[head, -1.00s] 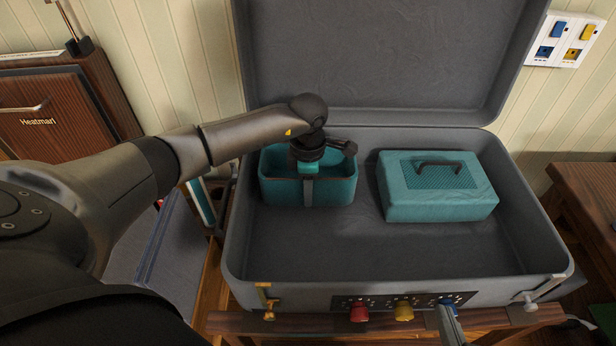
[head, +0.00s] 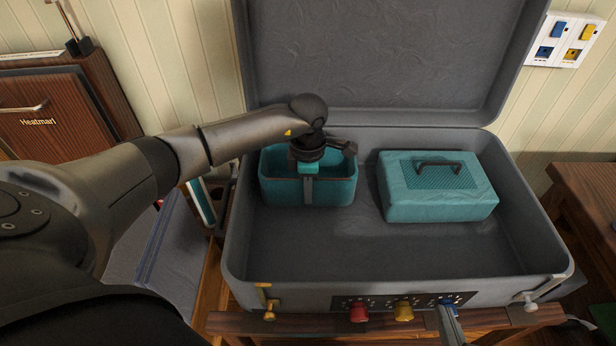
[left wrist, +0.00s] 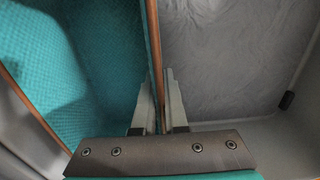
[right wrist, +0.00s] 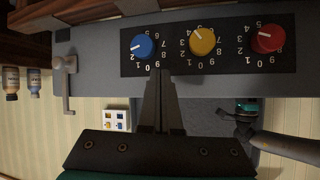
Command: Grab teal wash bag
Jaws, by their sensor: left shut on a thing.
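A teal open-topped bag (head: 275,191) with a brown rim stands upright in the left part of the open grey suitcase. My left gripper (head: 308,185) reaches down over its near wall and is shut on it. In the left wrist view the brown-rimmed wall (left wrist: 155,50) runs between the two fingers, with the teal inside (left wrist: 100,60) to the left. A teal closed case (head: 400,200) with a dark handle lies in the suitcase's right part. My right gripper (right wrist: 158,75) looks shut and empty, its tips close to the blue knob (right wrist: 143,46).
The suitcase (head: 400,255) rests on a wooden stand (head: 290,325), lid raised behind. Its front panel carries blue, yellow and red knobs (head: 359,312). The suitcase floor in front is bare. A wooden cabinet (head: 60,125) stands left, a wooden table (head: 590,195) right.

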